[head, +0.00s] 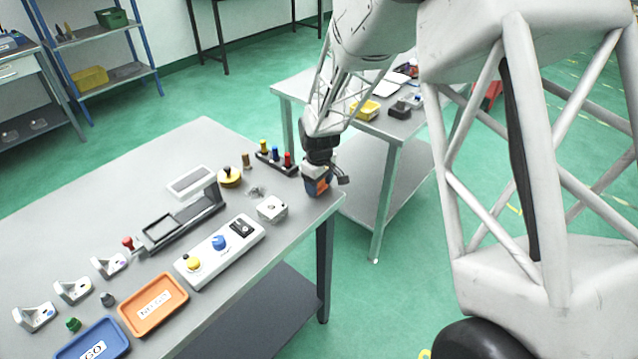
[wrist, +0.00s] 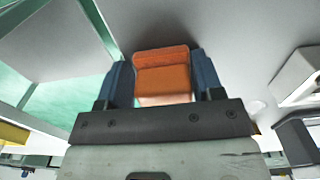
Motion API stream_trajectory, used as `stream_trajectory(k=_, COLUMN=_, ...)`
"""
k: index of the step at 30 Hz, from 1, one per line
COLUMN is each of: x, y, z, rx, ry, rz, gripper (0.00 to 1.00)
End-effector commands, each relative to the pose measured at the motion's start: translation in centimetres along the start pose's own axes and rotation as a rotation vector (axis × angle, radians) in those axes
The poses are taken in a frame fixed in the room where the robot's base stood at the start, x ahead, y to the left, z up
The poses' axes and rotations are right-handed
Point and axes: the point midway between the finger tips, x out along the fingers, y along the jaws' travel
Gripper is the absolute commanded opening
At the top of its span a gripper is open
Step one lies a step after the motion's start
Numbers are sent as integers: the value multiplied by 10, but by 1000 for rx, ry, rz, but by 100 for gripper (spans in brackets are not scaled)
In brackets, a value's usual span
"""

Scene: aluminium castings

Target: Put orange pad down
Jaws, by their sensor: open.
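The orange pad (wrist: 163,80) is a small block between the two blue fingers of my gripper (wrist: 160,62) in the wrist view. My fingers are open, one on each side of it, with little or no visible gap. In the head view my gripper (head: 317,187) points down at the right end of the grey table, close to its edge. A patch of the orange pad (head: 322,185) shows there beside a blue finger. The pad's underside is hidden, and I cannot tell for certain whether it touches the tabletop.
A rack with coloured-handled tools (head: 275,160) stands just left of my gripper. A white block (head: 272,208) and a control box (head: 220,252) lie nearer the front edge. An orange tray (head: 153,304) and a blue tray (head: 93,345) are at front left. A second table (head: 395,128) stands behind.

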Motion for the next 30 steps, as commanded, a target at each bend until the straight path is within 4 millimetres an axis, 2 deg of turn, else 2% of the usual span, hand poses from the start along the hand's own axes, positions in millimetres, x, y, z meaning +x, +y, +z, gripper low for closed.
stream_trajectory(k=1, x=18, y=-8, z=3, rx=0, ry=-15, rz=-14, gripper=77)
stream_trajectory(k=17, x=17, y=-10, z=3, rx=-1, ry=-16, rz=-16, gripper=75)
stream_trajectory(k=23, x=9, y=-10, z=3, rx=-1, ry=-16, rz=-16, gripper=73)
stream_trajectory(k=24, x=6, y=-10, z=3, rx=-1, ry=-16, rz=-16, gripper=72)
stream_trajectory(k=25, x=3, y=-10, z=3, rx=-1, ry=-16, rz=-16, gripper=77)
stream_trajectory(k=30, x=-23, y=-7, z=2, rx=-1, ry=-12, rz=-12, gripper=77)
